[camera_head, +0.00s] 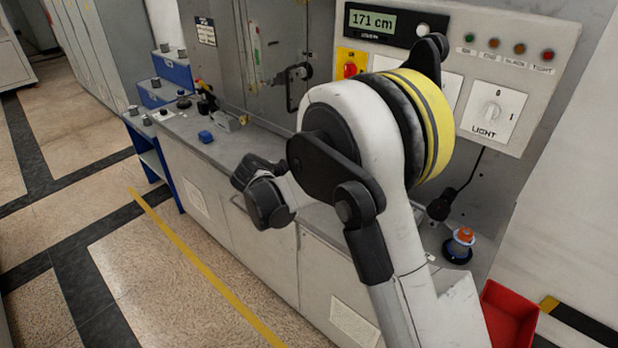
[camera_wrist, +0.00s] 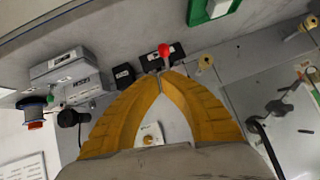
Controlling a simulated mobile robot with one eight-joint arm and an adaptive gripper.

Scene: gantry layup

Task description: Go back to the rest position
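My gripper (camera_wrist: 163,76) shows in the wrist view with two ribbed orange-yellow fingers. Their tips come together and nothing shows held between them. Just beyond the tips is a red ball knob (camera_wrist: 165,50) beside a black fitting on a grey surface; whether the tips touch it I cannot tell. A white plate with a small knob (camera_wrist: 149,134) shows through the gap between the fingers. In the head view my bent white arm stands in front of the bench, and my gripper's fingers cannot be made out there.
A control panel (camera_head: 560,60) reading "171 cm" is behind my arm. A grey bench (camera_head: 190,148) carries a blue block (camera_head: 206,136) and several small parts. A red bin (camera_head: 510,314) is at lower right. Floor at left, beyond the yellow line (camera_head: 200,262), is clear.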

